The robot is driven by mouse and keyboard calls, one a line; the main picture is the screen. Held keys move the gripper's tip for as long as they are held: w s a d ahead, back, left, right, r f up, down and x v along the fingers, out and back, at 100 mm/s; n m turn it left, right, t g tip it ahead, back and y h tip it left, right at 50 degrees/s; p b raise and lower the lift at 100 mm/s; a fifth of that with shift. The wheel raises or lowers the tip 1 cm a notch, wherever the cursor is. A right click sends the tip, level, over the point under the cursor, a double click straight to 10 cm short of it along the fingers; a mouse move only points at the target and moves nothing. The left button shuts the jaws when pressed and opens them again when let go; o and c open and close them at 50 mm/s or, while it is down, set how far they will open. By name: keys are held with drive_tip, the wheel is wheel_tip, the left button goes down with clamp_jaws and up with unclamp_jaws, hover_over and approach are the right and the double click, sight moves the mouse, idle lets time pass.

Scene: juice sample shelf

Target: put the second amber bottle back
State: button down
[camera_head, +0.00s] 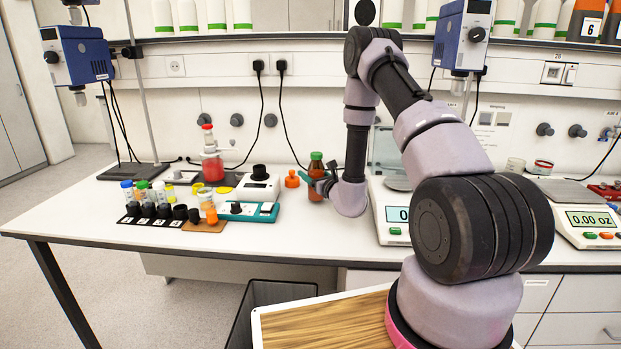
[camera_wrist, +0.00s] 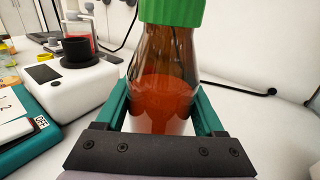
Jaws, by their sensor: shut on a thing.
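An amber bottle with a green cap and reddish-orange contents (camera_head: 316,180) is on or just above the white bench, left of the balance. It fills the middle of the wrist view (camera_wrist: 163,75). My gripper (camera_head: 322,184) is shut on this bottle; in the wrist view its teal fingers (camera_wrist: 160,112) stand on both sides of the lower body. The bottle is upright. I see no other bottle that is clearly the first amber one.
A white device with a black cup (camera_head: 258,185) and a teal-and-white device (camera_head: 248,211) stand left of the bottle. An orange piece (camera_head: 292,179) lies beside it. A balance (camera_head: 395,215) is close on the right. Small numbered vials (camera_head: 148,207) stand at the left.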

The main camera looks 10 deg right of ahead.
drive_tip(key=shift+f, duration=0.5)
drive_tip(key=shift+f, duration=0.1)
drive_tip(key=shift+c, duration=1.8)
unclamp_jaws()
drive_tip(key=shift+f, duration=0.1)
drive_tip(key=o, duration=0.4)
drive_tip(key=shift+c, duration=0.2)
